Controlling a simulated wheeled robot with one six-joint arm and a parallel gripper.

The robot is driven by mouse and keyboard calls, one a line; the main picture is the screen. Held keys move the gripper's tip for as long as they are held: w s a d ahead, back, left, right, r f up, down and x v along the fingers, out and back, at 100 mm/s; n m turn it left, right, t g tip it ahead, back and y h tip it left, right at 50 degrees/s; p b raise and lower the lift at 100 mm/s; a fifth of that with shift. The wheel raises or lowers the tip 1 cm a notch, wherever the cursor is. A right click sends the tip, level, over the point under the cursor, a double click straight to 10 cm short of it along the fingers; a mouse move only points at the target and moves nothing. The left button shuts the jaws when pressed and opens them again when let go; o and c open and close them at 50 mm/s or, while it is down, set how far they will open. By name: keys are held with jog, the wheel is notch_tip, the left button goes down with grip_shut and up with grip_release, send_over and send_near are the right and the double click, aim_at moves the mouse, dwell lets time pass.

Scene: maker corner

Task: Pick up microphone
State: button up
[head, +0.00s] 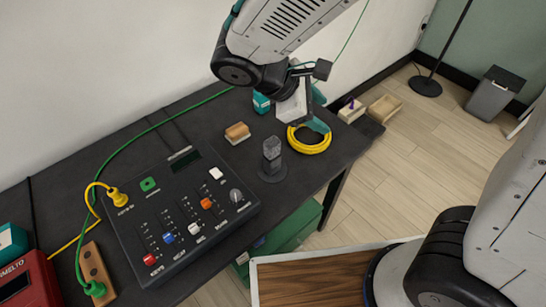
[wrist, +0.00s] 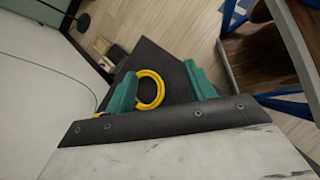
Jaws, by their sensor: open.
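The microphone (head: 272,160) is a dark grey, blocky-headed piece standing upright on a round base on the black table, right of the mixer. It does not show in the wrist view. My gripper (head: 319,110) is above the table's far right part, behind and to the right of the microphone and apart from it. Its teal fingers are spread and empty in the wrist view (wrist: 161,84), with a yellow cable coil seen between them.
The yellow coil (head: 309,139) lies near the table's right end. A wooden-topped block (head: 237,132) sits left of the microphone. The mixer (head: 180,215) with cables fills the table's middle. A teal box (head: 261,102) stands at the back. Wooden floor lies beyond the right edge.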

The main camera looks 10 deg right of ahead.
aim_at(269, 142)
jog(key=a+f+n+t, duration=0.1)
jog(key=a+f+n, duration=0.2)
jog(key=a, duration=0.1)
jog(key=a+f+n+t, duration=0.2)
jog(key=a+f, duration=0.1)
jog(key=a, duration=0.1)
jog(key=w+a+f+n+t+h, duration=0.1)
jog(key=a+f+n+t, duration=0.1)
jog(key=a+f+n, duration=0.1)
jog(key=shift+w+a+f+n, duration=0.1)
jog(key=shift+a+f+n, duration=0.25)
jog(key=shift+a, duration=0.5)
jog(key=shift+a+f+n+t, duration=0.25)
jog(key=shift+f+t, duration=0.05)
jog(key=shift+f, duration=0.05)
jog(key=shift+w+d+f, duration=0.15)
jog(key=shift+f, duration=0.1)
jog(key=x, duration=0.7)
jog(key=shift+d+r, duration=0.15)
grip_shut()
